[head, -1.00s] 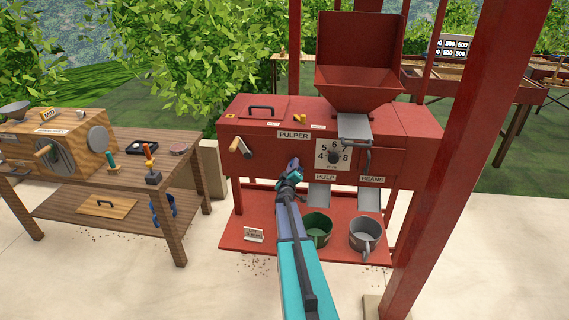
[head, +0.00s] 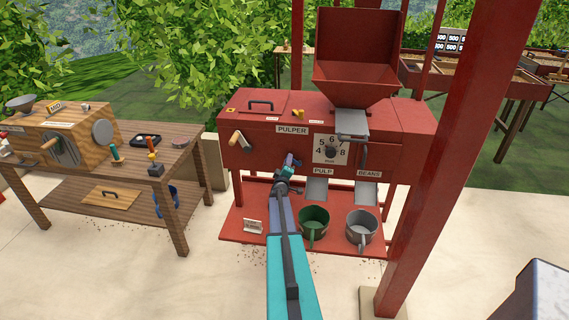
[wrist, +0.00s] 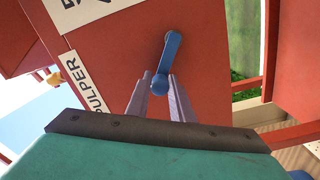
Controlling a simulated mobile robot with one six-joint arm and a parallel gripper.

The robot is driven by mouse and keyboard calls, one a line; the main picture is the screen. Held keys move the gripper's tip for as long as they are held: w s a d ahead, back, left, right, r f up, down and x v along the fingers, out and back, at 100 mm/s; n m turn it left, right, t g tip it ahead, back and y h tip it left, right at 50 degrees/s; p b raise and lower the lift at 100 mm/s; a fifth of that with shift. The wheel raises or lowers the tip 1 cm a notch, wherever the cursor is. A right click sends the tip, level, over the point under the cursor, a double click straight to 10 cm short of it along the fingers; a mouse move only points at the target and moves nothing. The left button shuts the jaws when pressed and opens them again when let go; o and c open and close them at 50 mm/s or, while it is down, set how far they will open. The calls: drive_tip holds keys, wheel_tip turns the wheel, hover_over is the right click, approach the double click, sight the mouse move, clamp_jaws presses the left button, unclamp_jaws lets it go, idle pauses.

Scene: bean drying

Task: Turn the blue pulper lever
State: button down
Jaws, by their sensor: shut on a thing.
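The blue pulper lever (wrist: 171,52) is on the red front of the pulper (wrist: 120,55), and its rounded end lies between my fingers in the wrist view. My gripper (wrist: 159,78) is shut on that end. In the head view my gripper (head: 291,163) is at the pulper front (head: 265,151), below the PULPER label (head: 292,130) and left of the numbered dial (head: 331,150). The lever is small there and mostly hidden by my gripper.
A green cup (head: 314,226) and a grey cup (head: 361,230) stand under the PULP and BEANS chutes. A wooden handle (head: 237,139) sticks out left of my gripper. A red post (head: 455,130) stands at right. A wooden table (head: 180,155) stands at left.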

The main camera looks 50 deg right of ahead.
drive_tip(key=shift+w+a+f, duration=0.1)
drive_tip(key=shift+a+f, duration=0.05)
drive_tip(key=shift+f, duration=0.05)
drive_tip(key=c, duration=1.6)
unclamp_jaws()
drive_tip(key=shift+o, duration=0.2)
drive_tip(key=shift+s+r, duration=0.1)
drive_tip(key=shift+s, duration=0.1)
drive_tip(key=b+v, duration=0.3)
drive_tip(key=v, duration=1)
drive_tip(key=shift+s+a, duration=0.15)
drive_tip(key=shift+a, duration=0.1)
drive_tip(key=shift+a, duration=0.1)
